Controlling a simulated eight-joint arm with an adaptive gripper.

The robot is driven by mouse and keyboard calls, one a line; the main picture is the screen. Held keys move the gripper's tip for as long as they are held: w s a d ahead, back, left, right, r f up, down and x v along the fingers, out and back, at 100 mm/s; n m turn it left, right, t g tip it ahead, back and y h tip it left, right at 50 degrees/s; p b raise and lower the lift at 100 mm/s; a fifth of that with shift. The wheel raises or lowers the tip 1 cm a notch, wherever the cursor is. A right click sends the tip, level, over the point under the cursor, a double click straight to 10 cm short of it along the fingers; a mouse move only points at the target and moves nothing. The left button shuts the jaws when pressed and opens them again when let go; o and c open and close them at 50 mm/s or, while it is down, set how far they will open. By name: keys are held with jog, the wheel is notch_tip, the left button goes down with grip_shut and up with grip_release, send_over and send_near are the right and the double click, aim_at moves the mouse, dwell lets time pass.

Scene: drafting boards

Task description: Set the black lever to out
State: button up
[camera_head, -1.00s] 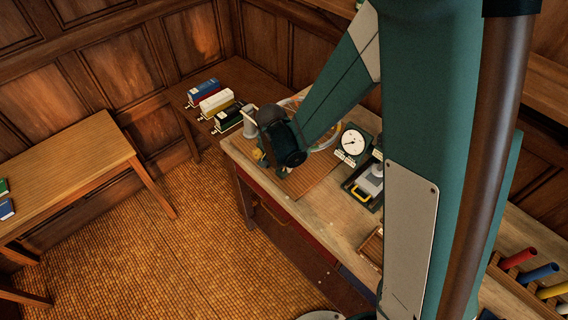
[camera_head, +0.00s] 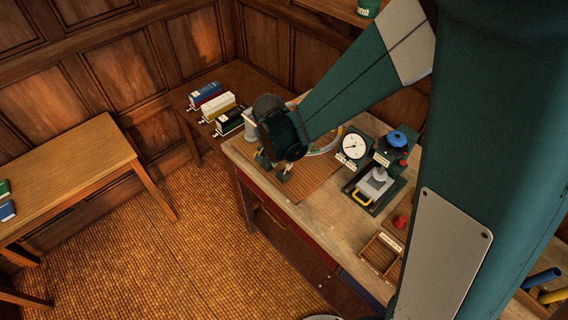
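Three small boxes stand in a row on the dark bench at the back: one blue and red (camera_head: 205,95), one white and yellow (camera_head: 217,105), and one black and green (camera_head: 230,121). Each has a small pale metal fitting at its front left end. I cannot tell which fitting is the black lever, or its setting; the labels are too small to read. My gripper (camera_head: 274,169) points down over the near left part of the wooden worktop, to the right of and nearer than the black box. Its two fingertips are apart with nothing visible between them.
A grey cylinder (camera_head: 250,124) stands close behind my gripper. On the worktop are a round dial gauge (camera_head: 354,146), a device with a yellow handle (camera_head: 375,184), a red knob (camera_head: 401,221) and a wooden tray (camera_head: 381,253). A wooden table (camera_head: 75,165) stands at left; floor between is clear.

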jog(key=v, duration=0.6)
jog(key=shift+r, duration=0.25)
dwell(0.7)
jog(key=s+d+r+n+t+y+b, duration=0.1)
jog(key=s+d+r+n+b, duration=0.2)
jog(key=d, duration=0.5)
jog(key=s+d+r+n+t+b, duration=0.1)
jog(key=s+d+r+b, duration=0.1)
jog(key=s+d+r, duration=0.4)
jog(key=s+d+n+t+b, duration=0.2)
jog(key=s+d+b, duration=0.2)
jog(key=s+d, duration=0.4)
jog(key=shift+s+d+f+n+t+b, duration=0.3)
jog(key=shift+s+d+f+n, duration=0.1)
jog(key=shift+d, duration=1.3)
jog(key=shift+c, duration=0.6)
